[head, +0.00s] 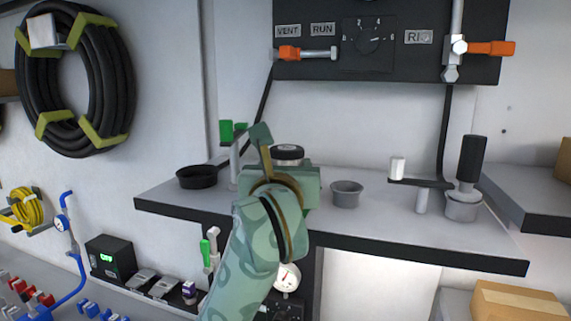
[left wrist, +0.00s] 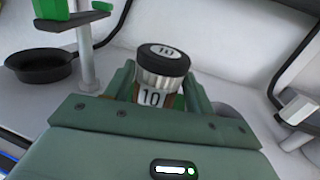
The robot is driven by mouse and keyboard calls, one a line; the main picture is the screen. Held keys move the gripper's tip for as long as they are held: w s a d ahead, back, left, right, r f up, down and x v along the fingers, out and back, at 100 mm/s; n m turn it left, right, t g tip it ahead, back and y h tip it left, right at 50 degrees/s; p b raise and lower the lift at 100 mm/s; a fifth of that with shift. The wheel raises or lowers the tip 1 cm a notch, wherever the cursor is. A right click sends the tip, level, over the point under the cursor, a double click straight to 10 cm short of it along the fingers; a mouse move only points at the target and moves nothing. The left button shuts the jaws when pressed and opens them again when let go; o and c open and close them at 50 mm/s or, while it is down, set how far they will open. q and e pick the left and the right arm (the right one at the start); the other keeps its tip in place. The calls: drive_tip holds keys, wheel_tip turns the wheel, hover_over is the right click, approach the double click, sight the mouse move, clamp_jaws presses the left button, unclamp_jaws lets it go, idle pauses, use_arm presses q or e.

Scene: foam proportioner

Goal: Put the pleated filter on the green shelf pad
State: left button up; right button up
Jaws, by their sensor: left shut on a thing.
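The pleated filter (left wrist: 162,68) shows in the left wrist view as a short cylinder with a ribbed silver side, a black top and a white "10" label. My left gripper (left wrist: 158,92) is shut on it and holds it upright. In the head view the filter's dark top (head: 287,152) shows just above my left gripper (head: 285,172), over the grey shelf. A small green patch (left wrist: 178,102) shows beside the filter's lower part; it may be the green shelf pad, mostly hidden. I cannot tell whether the filter touches it. My right gripper is not in view.
On the shelf (head: 330,225) stand a black pan (head: 197,177), a post with green parts (head: 233,160), a grey cup (head: 346,193), a stand with a white cylinder (head: 397,167) and a black-handled tool (head: 470,160) in a cup. A black valve panel (head: 390,65) hangs above.

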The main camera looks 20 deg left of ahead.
use_arm(q)
drive_tip(key=shift+s, duration=0.1)
drive_tip(key=shift+f, duration=0.1)
drive_tip(key=o, duration=0.7)
drive_tip(key=shift+d, duration=0.1)
drive_tip(key=o, duration=0.3)
drive_tip(key=shift+s+r, duration=0.1)
drive_tip(key=shift+r, duration=0.1)
drive_tip(key=s, duration=0.4)
drive_tip(key=s+d, duration=0.1)
drive_tip(key=s, duration=0.2)
drive_tip(key=s+d+b, duration=0.1)
drive_tip(key=s, duration=0.3)
drive_tip(key=shift+s+d+f, duration=0.1)
drive_tip(key=shift+s+f, duration=0.2)
